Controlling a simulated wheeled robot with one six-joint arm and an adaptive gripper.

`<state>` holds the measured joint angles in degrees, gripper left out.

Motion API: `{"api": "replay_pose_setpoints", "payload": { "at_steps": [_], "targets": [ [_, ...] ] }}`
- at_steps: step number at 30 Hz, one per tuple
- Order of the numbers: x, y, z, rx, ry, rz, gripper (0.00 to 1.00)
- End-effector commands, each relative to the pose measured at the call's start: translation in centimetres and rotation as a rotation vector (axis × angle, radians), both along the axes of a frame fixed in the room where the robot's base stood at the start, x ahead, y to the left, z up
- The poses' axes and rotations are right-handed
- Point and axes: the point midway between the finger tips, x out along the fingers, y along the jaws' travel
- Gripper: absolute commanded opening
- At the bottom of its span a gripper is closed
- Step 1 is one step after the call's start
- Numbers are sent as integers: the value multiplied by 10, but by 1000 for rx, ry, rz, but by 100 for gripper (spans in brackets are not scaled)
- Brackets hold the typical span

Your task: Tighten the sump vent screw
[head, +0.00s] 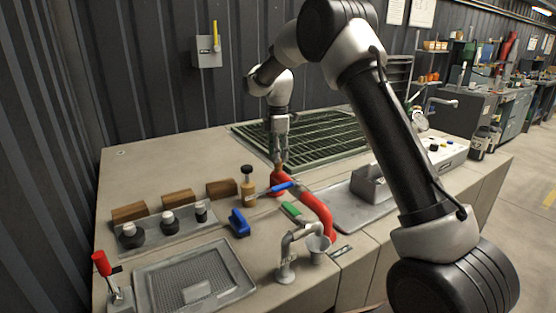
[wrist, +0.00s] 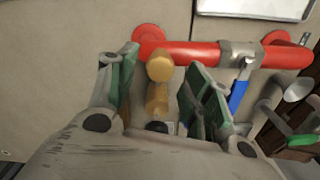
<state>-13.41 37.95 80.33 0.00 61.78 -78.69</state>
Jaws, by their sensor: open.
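My gripper (head: 279,155) points down over the back end of the red pipe (head: 318,212). Its two green-padded fingers (wrist: 158,95) stand apart in the wrist view. A brass piece with a round end (wrist: 159,68) shows between them, with a gap to the right finger; I cannot tell whether it touches the left one. It lies just below the pipe's back flange (wrist: 147,34). I cannot tell for sure that it is the vent screw. A brass post with a black top (head: 247,187) stands upright left of my gripper in the head view.
A blue handle (wrist: 240,88) sits at the pipe, with a green handle (head: 291,211) nearby. A blue block (head: 239,222), black knobs on a plate (head: 168,230), wooden blocks (head: 221,188) and a small tap (head: 286,262) stand around. A green grating (head: 310,137) lies behind.

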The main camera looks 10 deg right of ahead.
Motion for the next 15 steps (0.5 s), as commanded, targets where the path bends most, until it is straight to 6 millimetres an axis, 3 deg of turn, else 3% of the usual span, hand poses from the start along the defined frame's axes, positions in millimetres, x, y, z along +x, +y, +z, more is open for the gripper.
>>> {"api": "replay_pose_setpoints", "payload": {
  "at_steps": [6,15],
  "targets": [
    [0,0,-24,0,0,-1,50],
    [0,0,-27,0,-1,-1,50]
  ]
}}
